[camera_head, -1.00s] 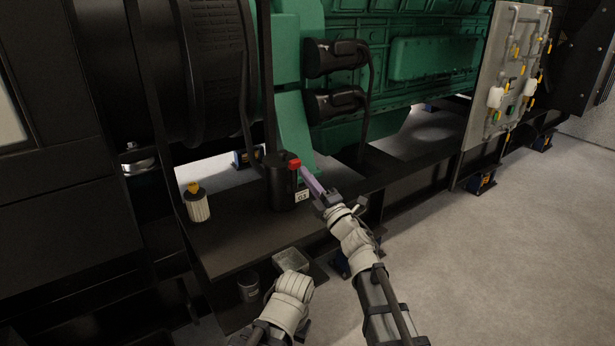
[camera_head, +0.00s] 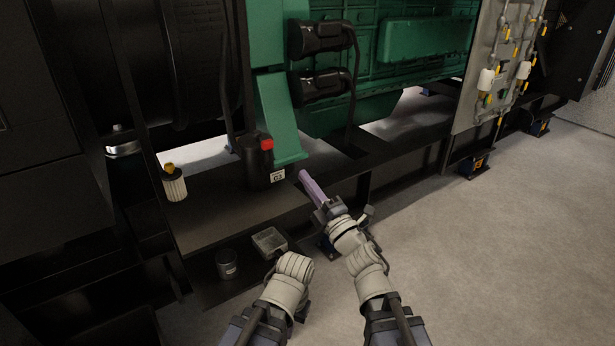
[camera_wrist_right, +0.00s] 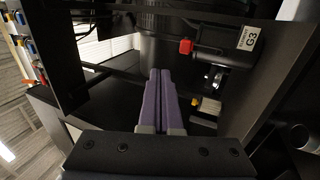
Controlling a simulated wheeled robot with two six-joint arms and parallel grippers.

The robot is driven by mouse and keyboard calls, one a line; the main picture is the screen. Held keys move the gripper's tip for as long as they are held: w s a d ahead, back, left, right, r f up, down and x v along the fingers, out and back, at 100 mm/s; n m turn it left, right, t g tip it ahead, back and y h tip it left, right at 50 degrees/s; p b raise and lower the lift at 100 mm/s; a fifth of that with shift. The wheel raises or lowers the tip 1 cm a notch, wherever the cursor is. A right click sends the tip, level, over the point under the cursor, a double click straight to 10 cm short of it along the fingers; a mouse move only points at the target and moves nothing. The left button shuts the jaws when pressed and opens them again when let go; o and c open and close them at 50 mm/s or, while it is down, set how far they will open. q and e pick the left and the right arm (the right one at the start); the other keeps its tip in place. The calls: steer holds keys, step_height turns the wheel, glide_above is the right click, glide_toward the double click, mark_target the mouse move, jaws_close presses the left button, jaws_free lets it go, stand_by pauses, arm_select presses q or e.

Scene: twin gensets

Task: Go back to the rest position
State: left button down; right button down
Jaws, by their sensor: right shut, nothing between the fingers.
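My right gripper (camera_head: 312,186) has long purple fingers. In the head view it points up and left over the front edge of the black genset base, a little to the right of the black canister. In the right wrist view the purple fingers (camera_wrist_right: 158,100) lie side by side, shut, with nothing between them. My left arm comes in at the bottom centre of the head view; its pale wrist shows near the small clear tray, but the fingers of the left gripper are hidden.
A black canister (camera_head: 257,162) with a red knob and a G3 label stands on the black base (camera_head: 215,212). A white filter (camera_head: 174,186) is to its left. A clear tray (camera_head: 270,241) and a dark can (camera_head: 227,264) sit lower. Open floor (camera_head: 500,250) lies right.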

steer(key=shift+w, duration=0.1)
steer(key=w+d+f+m+g+h+p, duration=0.2)
steer(key=d+f+m+g+h+p, duration=0.3)
steer(key=d+m+h+p, duration=0.65)
steer(key=s+a+f+m+g+h+p, duration=0.1)
steer(key=s+m+g+p, duration=0.4)
steer(key=s, duration=0.6)
steer(key=s+a+f+m+g+h+p, duration=0.1)
steer(key=s+m+g+p, duration=0.3)
steer(key=s+g, duration=0.4)
steer(key=s+a+f, duration=0.1)
steer(key=s, duration=0.2)
steer(key=shift+a+f+m+h+p, duration=0.2)
steer(key=shift+a+m+h+p, duration=0.15)
steer(key=shift+a+p, duration=0.05)
